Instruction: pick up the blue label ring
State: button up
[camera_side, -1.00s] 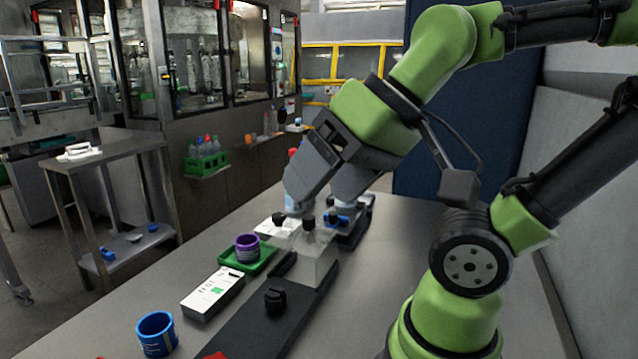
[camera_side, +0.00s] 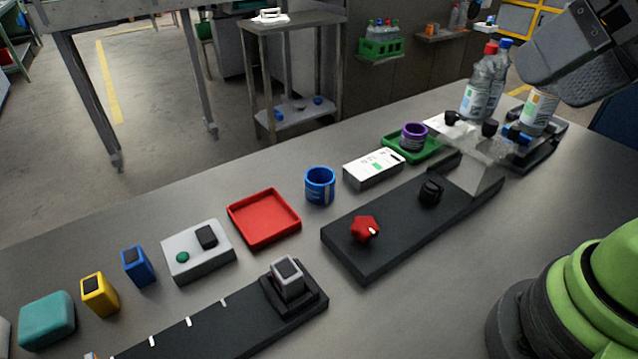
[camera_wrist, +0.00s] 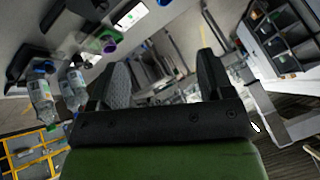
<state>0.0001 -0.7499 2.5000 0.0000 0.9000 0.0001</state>
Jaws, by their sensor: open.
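The blue label ring (camera_side: 320,186) stands upright on the grey bench in the side view, between the red tray and the white box. It has a pale label patch on its side, and nothing touches it. I cannot make it out in the wrist view. My gripper (camera_wrist: 163,76) shows its two dark fingers wide apart in the wrist view, with nothing between them. In the side view only part of my gripper (camera_side: 588,55) shows, at the top right near the bottles, far from the blue ring.
A purple ring (camera_side: 413,137) sits in a green tray (camera_side: 430,153). The red tray (camera_side: 264,220), white box (camera_side: 373,168) and black labeller base (camera_side: 385,231) with a red knob (camera_side: 365,229) surround the blue ring. Bottles (camera_side: 480,95) stand at the back right.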

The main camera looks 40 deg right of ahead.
jog(key=o, duration=0.3)
jog(key=shift+o, duration=0.2)
